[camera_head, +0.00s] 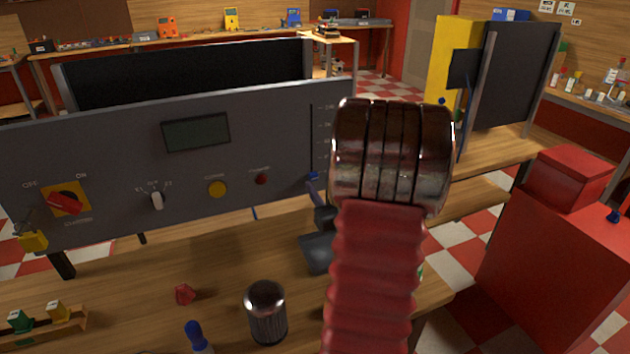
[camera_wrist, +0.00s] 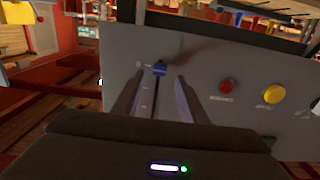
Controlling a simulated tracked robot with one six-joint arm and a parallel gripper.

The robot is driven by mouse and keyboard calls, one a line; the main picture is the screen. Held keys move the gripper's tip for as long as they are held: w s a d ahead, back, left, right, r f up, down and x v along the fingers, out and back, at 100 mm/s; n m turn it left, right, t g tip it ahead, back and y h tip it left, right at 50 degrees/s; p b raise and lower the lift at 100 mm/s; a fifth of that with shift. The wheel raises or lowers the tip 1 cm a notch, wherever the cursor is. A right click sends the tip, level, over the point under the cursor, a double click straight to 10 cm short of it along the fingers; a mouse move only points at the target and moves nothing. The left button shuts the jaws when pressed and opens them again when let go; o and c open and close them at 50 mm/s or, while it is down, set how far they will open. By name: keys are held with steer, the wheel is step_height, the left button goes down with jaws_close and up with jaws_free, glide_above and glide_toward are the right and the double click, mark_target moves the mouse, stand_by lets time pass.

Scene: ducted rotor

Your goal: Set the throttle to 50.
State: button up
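The throttle is a vertical slot with a blue slider knob (camera_head: 313,176) at the right end of a grey control panel (camera_head: 110,145). The knob sits at the slot's bottom end in the head view. The wrist view is turned over, so there the blue knob (camera_wrist: 160,69) shows at the slot's top, beside a "0" mark. My gripper (camera_wrist: 158,80) is open, with one finger on each side of the slot and the knob between or just beyond the tips. I see no contact with the knob. In the head view my arm hides part of the panel's right edge.
The panel also has a red rotary switch (camera_head: 65,201), a small selector (camera_head: 156,200), a yellow button (camera_head: 217,189), a red button (camera_head: 261,180) and a dark display (camera_head: 196,132). A metal cylinder (camera_head: 266,312) and a red piece (camera_head: 185,294) are on the wooden bench.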

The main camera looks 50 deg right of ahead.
mark_target(314, 178)
steer(key=shift+x, duration=2.35)
steer(key=shift+c, duration=0.5)
jaws_close()
